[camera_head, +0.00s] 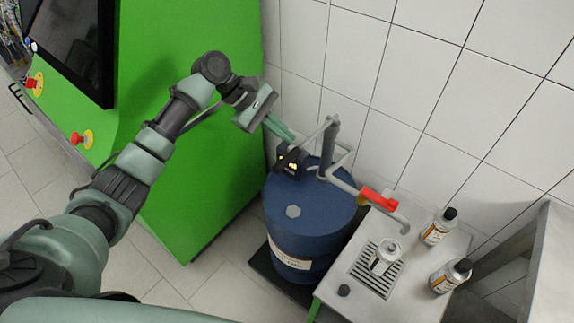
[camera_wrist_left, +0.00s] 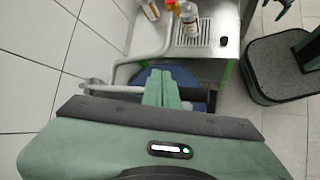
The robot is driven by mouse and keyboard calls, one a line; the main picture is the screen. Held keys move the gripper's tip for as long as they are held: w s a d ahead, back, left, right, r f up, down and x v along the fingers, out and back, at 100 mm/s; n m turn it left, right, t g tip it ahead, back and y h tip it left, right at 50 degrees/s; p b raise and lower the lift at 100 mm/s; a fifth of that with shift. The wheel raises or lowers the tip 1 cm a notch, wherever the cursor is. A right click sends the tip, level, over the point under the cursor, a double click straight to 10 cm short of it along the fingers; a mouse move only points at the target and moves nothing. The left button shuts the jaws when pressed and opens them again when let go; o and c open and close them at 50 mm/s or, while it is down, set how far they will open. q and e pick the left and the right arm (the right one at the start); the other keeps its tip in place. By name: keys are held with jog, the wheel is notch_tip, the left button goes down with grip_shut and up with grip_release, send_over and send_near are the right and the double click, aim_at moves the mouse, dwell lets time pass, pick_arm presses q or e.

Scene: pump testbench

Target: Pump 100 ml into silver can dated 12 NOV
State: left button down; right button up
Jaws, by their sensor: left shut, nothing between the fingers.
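An open silver can (camera_head: 384,258) stands upright on the bench's drain grate, below the spout (camera_head: 405,228); it also shows in the wrist view (camera_wrist_left: 189,22). Two capped cans, one at the back (camera_head: 437,229) and one at the right (camera_head: 450,277), stand beside it. No date is legible. The blue drum (camera_head: 325,228) carries grey pump pipework with a red handle (camera_head: 378,199) and a black unit with a lit yellow display (camera_head: 291,163). My left gripper (camera_head: 291,137) is shut and empty, above the drum near that unit and the grey lever (camera_head: 331,132). My right gripper is not in view.
A loose black cap (camera_head: 343,291) lies on the steel bench (camera_head: 328,286) at its front left. A green cabinet (camera_head: 215,130) stands left of the drum. A tiled wall (camera_head: 410,75) closes the back. A metal surface (camera_head: 552,265) is at the right.

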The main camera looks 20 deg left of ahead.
pick_arm(q)
jog(key=shift+s+a+f, duration=0.1)
jog(key=shift+s+f, duration=0.1)
jog(key=shift+f, duration=1.45)
dwell(0.7)
jog(key=shift+f+p, duration=0.3)
jog(key=shift+p, duration=0.3)
jog(key=shift+f, duration=0.1)
